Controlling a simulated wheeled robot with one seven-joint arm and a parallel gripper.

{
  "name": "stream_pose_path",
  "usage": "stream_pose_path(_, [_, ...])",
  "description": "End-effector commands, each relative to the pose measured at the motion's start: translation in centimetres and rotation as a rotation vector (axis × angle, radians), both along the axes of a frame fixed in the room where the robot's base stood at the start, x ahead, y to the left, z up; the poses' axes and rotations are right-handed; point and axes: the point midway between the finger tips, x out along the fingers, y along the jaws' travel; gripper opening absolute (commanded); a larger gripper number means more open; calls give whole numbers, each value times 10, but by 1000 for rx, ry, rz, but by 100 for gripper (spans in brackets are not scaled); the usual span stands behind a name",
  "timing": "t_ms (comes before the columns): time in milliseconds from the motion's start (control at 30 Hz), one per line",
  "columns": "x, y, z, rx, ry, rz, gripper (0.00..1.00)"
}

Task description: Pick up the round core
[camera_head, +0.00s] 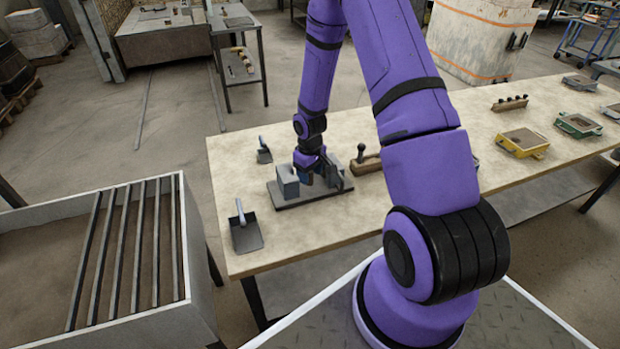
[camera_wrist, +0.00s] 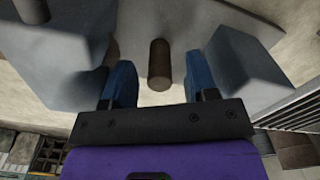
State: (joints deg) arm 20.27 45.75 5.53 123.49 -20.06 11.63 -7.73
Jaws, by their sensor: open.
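The round core, a small brown cylinder (camera_wrist: 159,65), stands between the open fingers of my gripper (camera_wrist: 160,82) in the wrist view, slightly beyond the fingertips. I cannot tell whether the fingers touch it; gaps show on both sides. In the head view my gripper (camera_head: 318,178) is low over a grey plate (camera_head: 312,200) on the table, between a grey block (camera_head: 288,181) and another grey piece. The core is hidden there by my gripper and the blocks. Large grey blocks flank the fingers in the wrist view, on the left (camera_wrist: 60,60) and right (camera_wrist: 245,70).
A dustpan-like scoop (camera_head: 246,232) lies at the table's left front, a smaller one (camera_head: 264,152) behind. A wooden tool (camera_head: 366,164) is right of the plate. Yellow (camera_head: 522,142) and green (camera_head: 578,125) frames sit farther right. A barred bin (camera_head: 125,250) stands left of the table.

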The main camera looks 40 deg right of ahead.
Motion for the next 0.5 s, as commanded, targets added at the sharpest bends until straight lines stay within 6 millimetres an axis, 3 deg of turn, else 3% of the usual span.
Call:
stream_pose_path(200, [1, 0, -19, 0, 0, -1, 53])
stream_pose_path(433, [0, 0, -20, 0, -1, -1, 53])
stream_pose_path(467, [0, 0, -20, 0, -1, -1, 51])
stream_pose_path(500, [0, 0, -20, 0, -1, -1, 42])
